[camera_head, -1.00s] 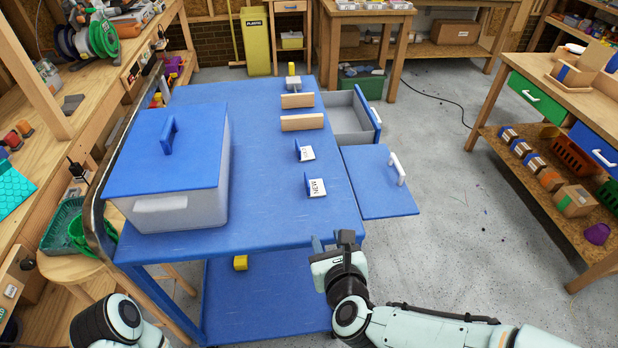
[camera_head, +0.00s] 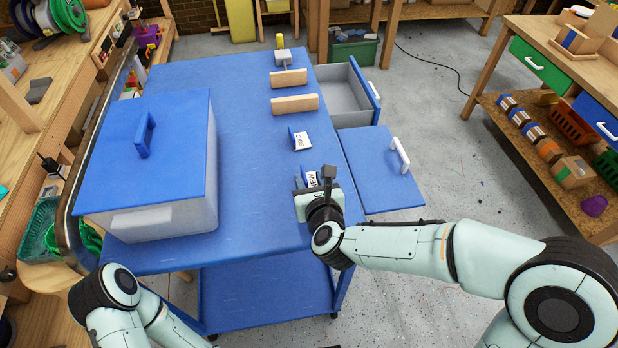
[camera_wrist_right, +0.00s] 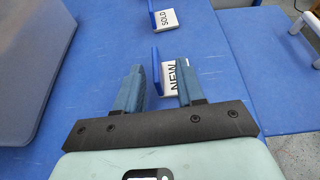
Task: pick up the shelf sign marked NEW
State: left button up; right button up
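The NEW sign (camera_head: 311,179), a white lettered face with a blue part, stands on the blue cart top (camera_head: 245,150) and is partly hidden by my right gripper (camera_head: 314,183) in the head view. In the right wrist view the NEW sign (camera_wrist_right: 171,78) shows between the two fingers of the open right gripper (camera_wrist_right: 160,82), with a gap on the left. I cannot tell whether the right finger touches it. A similar SOLD sign (camera_head: 300,140) stands farther back; it also shows in the wrist view (camera_wrist_right: 166,17). My left gripper is not in view.
A lidded grey bin (camera_head: 160,218) with a blue lid fills the cart's left side. Two wooden blocks (camera_head: 294,103) stand behind the signs. An open grey drawer (camera_head: 345,97) and a blue panel with a white handle (camera_head: 372,175) extend to the right. The middle of the top is clear.

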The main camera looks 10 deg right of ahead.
aim_at(303, 169)
jog(key=shift+w+a, duration=0.1)
jog(key=shift+w, duration=0.35)
jog(key=x, duration=0.1)
jog(key=p+x, duration=0.1)
jog(key=x, duration=0.1)
jog(key=shift+w+a+r, duration=0.1)
jog(key=shift+w+a, duration=0.15)
jog(key=shift+w, duration=0.1)
jog(key=shift+w+f+p, duration=0.2)
jog(key=shift+w+p, duration=0.1)
jog(key=shift+w, duration=0.15)
jog(key=shift+s, duration=0.1)
grip_shut()
